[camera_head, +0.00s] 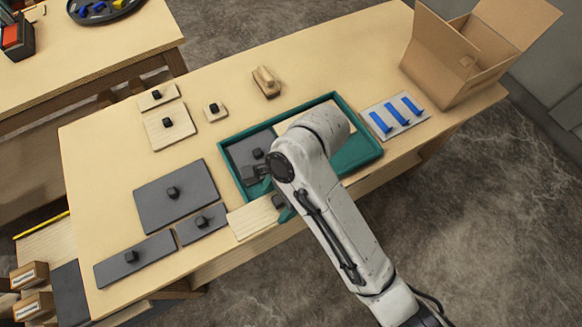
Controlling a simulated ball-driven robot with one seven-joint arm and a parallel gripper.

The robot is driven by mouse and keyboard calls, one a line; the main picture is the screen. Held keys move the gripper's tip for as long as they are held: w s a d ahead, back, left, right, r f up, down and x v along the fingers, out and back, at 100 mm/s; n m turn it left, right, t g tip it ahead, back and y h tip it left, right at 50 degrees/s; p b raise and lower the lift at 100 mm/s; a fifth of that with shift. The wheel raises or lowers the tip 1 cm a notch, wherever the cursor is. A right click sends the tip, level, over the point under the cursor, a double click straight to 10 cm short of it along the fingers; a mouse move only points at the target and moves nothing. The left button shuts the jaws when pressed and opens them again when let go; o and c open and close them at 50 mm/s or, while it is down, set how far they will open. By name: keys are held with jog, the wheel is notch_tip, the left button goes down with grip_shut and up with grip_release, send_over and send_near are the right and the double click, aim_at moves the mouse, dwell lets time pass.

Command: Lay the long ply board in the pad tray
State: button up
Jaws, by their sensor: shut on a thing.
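The teal pad tray (231,168) lies near the middle of the table. A grey board (243,150) with a dark knob lies in its left part, and a pale ply board (290,121) at its back, partly hidden by my arm. A bare teal area shows at its right. A long pale ply board (250,219) is in front of the tray's left front corner, outside it, close to the table's front edge. My gripper (279,202) is shut on this board's dark knob, largely hidden by my arm. Whether the board touches the table, I cannot tell.
Grey boards (165,200) with knobs lie left of the tray. Small ply pieces (178,130) and a wooden-handled block (266,82) lie behind. A plate with blue strips (383,122) and an open cardboard box (448,62) are right. Bare tabletop shows at left.

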jog(key=w+f+b, duration=0.2)
jog(key=w+f, duration=0.1)
jog(key=w+d+f+b, duration=0.1)
jog(key=w+f+b, duration=0.1)
jog(key=w, duration=0.2)
jog(key=w+f+b, duration=0.3)
jog(key=w, duration=0.1)
jog(key=shift+w+d+f, duration=0.1)
jog(key=shift+d+f, duration=0.1)
jog(key=shift+f, duration=0.1)
jog(key=shift+w+f, duration=0.1)
jog(key=shift+f, duration=1.55)
jog(key=shift+f+p, duration=0.3)
jog(key=shift+f, duration=0.25)
jog(key=o, duration=1.1)
jog(key=shift+f, duration=0.1)
